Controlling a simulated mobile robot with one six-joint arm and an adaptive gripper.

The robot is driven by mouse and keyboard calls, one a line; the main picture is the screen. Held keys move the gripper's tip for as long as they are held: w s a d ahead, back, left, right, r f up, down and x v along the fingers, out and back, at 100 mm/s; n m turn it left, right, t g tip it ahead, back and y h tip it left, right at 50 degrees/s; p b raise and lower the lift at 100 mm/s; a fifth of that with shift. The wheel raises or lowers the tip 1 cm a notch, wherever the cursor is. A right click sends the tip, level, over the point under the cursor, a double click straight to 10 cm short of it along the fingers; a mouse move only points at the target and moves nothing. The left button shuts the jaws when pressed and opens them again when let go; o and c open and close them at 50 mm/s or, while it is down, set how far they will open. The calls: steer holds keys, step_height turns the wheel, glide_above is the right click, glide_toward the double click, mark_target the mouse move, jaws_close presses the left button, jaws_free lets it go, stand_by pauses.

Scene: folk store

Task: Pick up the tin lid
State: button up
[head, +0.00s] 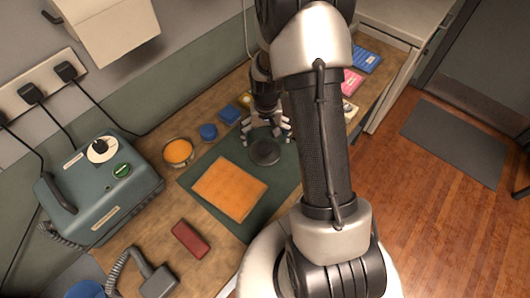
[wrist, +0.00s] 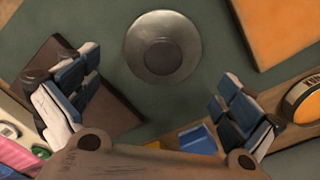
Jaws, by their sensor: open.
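The tin lid (head: 265,152) is a round, dull grey disc with a darker round middle. It lies flat on the dark green mat (head: 209,164), next to an orange square (head: 229,188). In the wrist view the lid (wrist: 163,45) shows whole at the top centre. My gripper (head: 266,132) is open and empty, at the lid's far side in the head view. In the wrist view my gripper (wrist: 158,105) has its fingers spread left and right, below the lid in the picture. No finger visibly touches the lid. Its height above the mat is hard to tell.
A grey-green machine (head: 101,185) stands at left. A dark brown flat thing (wrist: 112,100) lies by the left finger in the wrist view.

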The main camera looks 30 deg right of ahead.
mark_target(265, 149)
steer(key=f+b, duration=0.1)
steer(key=f, duration=0.1)
steer(key=f+b, duration=0.1)
steer(key=f, duration=0.2)
steer(key=shift+s+a+f, duration=0.15)
steer(key=shift+a+f, duration=0.05)
steer(key=shift+f, duration=0.1)
steer(key=shift+r, duration=0.1)
steer(key=c, duration=0.9)
steer(key=shift+s, duration=0.25)
steer(key=c, duration=0.7)
steer(key=shift+a, duration=0.1)
